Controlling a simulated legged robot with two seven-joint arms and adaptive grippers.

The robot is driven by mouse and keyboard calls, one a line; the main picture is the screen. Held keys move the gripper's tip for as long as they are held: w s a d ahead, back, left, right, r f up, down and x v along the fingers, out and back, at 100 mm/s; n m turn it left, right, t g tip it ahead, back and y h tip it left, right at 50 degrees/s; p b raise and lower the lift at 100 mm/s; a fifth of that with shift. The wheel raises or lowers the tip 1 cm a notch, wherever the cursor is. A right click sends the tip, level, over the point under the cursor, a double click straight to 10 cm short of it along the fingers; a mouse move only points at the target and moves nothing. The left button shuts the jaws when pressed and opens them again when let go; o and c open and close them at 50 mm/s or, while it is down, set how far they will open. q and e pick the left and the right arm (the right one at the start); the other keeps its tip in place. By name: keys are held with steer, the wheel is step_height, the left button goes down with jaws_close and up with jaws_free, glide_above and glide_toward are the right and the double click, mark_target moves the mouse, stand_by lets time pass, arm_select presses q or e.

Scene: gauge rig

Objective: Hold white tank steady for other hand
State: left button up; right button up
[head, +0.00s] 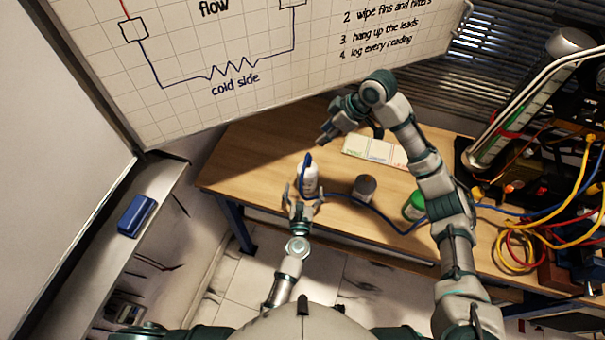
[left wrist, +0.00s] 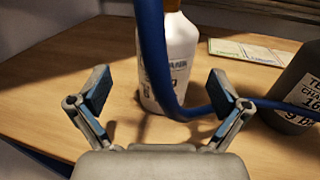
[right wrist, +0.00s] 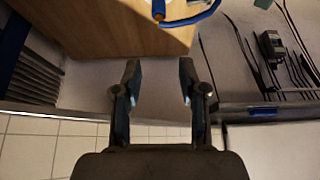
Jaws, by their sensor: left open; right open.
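The white tank (head: 310,180) stands upright near the left end of the wooden table. It is large at the top of the left wrist view (left wrist: 182,55), its top cut off. A blue hose (left wrist: 152,50) hangs in front of it and covers part of its label. My left gripper (head: 302,192) is open, its fingers spread left and right of the tank; in the left wrist view the tank stands beyond the fingertips, not clasped. My right gripper (head: 326,132) is open and empty, above and behind the tank in the head view; its wrist view shows empty space between the fingers (right wrist: 160,75).
A dark grey test chamber (head: 364,187) stands right of the tank, and a green container (head: 414,206) farther right. Colored cards (head: 372,150) lie behind. Hoses and cables (head: 520,245) crowd the right side. A whiteboard (head: 200,60) stands behind the table.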

mark_target(301, 181)
arm_select(q)
steer(key=w+d, duration=0.1)
steer(key=w, duration=0.1)
steer(key=w+d, duration=0.2)
steer(key=shift+w+d, duration=0.15)
steer(key=shift+w, duration=0.5)
steer(key=a, duration=0.4)
steer(key=shift+w, duration=0.3)
steer(key=shift+c, duration=0.7)
steer(key=shift+d, duration=0.25)
steer(key=c, duration=0.4)
steer(key=d, duration=0.3)
steer(key=c, duration=1.2)
steer(key=o, duration=1)
steer(key=shift+d, duration=0.1)
steer(key=shift+a+f, duration=0.1)
steer(key=shift+a, duration=0.1)
steer(key=c, duration=0.5)
steer(key=a, duration=0.3)
steer(key=shift+c, duration=0.9)
steer(key=shift+d, duration=1.4)
steer(key=shift+a, duration=1.1)
